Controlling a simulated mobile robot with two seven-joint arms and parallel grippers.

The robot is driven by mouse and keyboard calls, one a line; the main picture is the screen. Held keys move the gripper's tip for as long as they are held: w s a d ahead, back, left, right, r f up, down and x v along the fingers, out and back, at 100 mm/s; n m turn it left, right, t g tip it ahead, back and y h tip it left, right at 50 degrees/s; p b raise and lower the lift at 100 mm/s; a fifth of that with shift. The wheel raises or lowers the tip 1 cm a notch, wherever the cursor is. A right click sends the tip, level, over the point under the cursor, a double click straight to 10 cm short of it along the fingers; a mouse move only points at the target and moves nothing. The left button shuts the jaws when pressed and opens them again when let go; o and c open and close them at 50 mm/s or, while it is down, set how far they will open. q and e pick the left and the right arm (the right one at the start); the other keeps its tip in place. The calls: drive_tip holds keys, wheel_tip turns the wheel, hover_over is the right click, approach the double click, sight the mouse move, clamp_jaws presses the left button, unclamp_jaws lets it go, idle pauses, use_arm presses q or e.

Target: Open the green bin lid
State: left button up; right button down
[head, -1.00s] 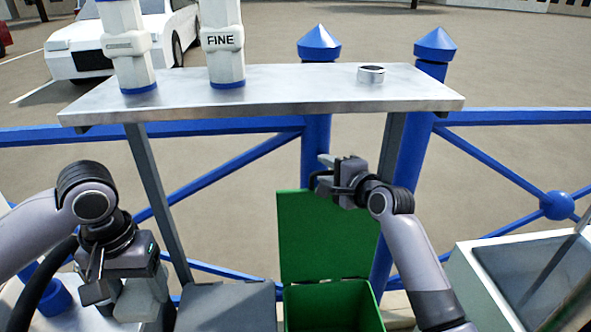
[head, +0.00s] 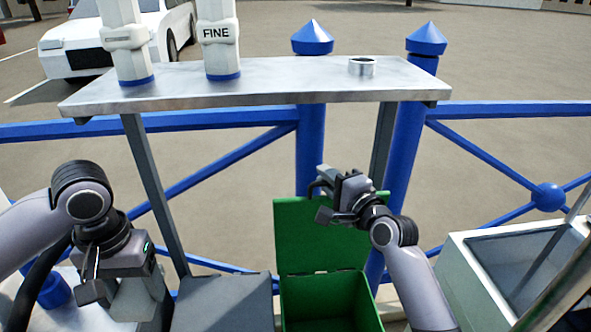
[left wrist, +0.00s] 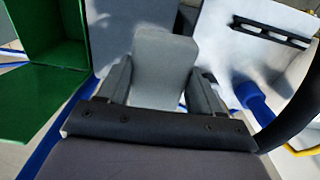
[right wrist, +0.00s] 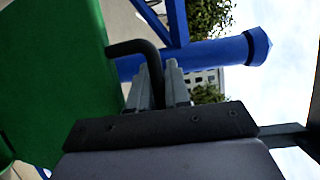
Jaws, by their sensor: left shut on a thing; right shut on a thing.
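The green bin (head: 325,298) stands low at front centre with its inside visible. Its green lid (head: 300,235) stands up at the back, hinged along the rear edge, and fills the left of the right wrist view (right wrist: 50,80). My right gripper (head: 322,195) is at the lid's top edge. In the right wrist view its fingers (right wrist: 160,80) are shut on the black bent handle (right wrist: 138,48). My left gripper (head: 95,285) is left of the bin. In the left wrist view its fingers (left wrist: 165,80) are shut on a light grey slab-like piece (left wrist: 165,60).
A metal shelf (head: 270,85) with white cylinders, one marked FINE (head: 218,38), stands behind the bin. A grey box (head: 222,300) is left of the bin, a grey basin (head: 520,265) right. Blue railing posts (head: 312,130) stand just behind the lid.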

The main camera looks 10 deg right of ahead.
drive_tip(key=shift+s, duration=0.4)
drive_tip(key=c, duration=1.2)
unclamp_jaws()
drive_tip(key=v, duration=1.2)
drive_tip(key=shift+f, duration=0.15)
